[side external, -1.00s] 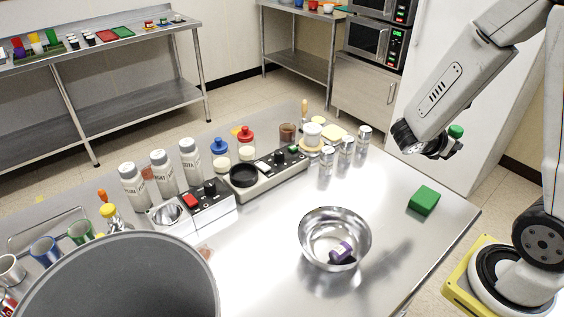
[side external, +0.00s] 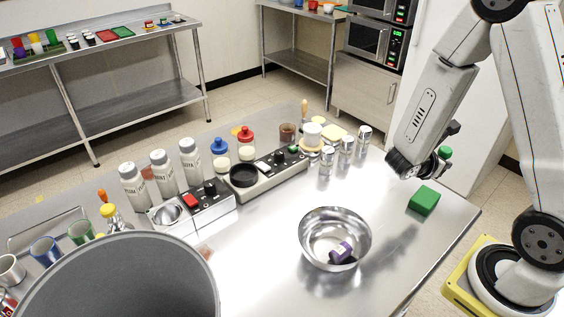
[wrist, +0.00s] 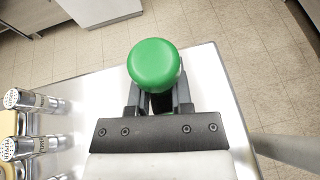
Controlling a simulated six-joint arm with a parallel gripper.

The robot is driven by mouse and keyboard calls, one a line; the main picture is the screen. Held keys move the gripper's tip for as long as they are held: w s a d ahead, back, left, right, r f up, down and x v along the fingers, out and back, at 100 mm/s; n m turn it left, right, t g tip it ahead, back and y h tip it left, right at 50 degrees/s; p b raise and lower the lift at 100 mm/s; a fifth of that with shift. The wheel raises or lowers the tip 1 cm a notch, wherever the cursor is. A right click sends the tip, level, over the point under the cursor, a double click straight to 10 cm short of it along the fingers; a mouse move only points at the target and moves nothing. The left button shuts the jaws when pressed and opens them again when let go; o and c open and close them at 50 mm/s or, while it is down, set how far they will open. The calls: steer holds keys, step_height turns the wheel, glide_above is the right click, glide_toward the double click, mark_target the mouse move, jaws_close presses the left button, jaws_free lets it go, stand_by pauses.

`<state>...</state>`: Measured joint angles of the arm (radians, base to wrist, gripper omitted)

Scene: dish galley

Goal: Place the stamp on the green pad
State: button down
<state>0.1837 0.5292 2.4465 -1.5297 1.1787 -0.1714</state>
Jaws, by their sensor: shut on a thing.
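The stamp has a round green knob (wrist: 154,65) that fills the upper middle of the wrist view; in the side view the knob (side external: 445,152) shows small beside the wrist. My gripper (wrist: 158,100) is shut on the stamp, with a finger on each side below the knob. The stamp's lower part is hidden under the knob. The green pad (side external: 424,200) is a block on the right part of the steel table, apart from and below the held stamp. The pad cannot be seen in the wrist view.
A steel bowl (side external: 335,214) with a purple-and-white thing (side external: 341,252) in it stands left of the pad. Metal shakers (side external: 346,150) stand behind. A large grey pot (side external: 120,285) is at front left. The table around the pad is bare, near its right edge.

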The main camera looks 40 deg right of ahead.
mark_target(426, 197)
steer(key=shift+f, duration=0.15)
steer(key=shift+f, duration=1.9)
steer(key=shift+f, duration=2)
steer(key=shift+f, duration=0.1)
steer(key=c, duration=0.5)
jaws_free()
steer(key=shift+a, duration=0.1)
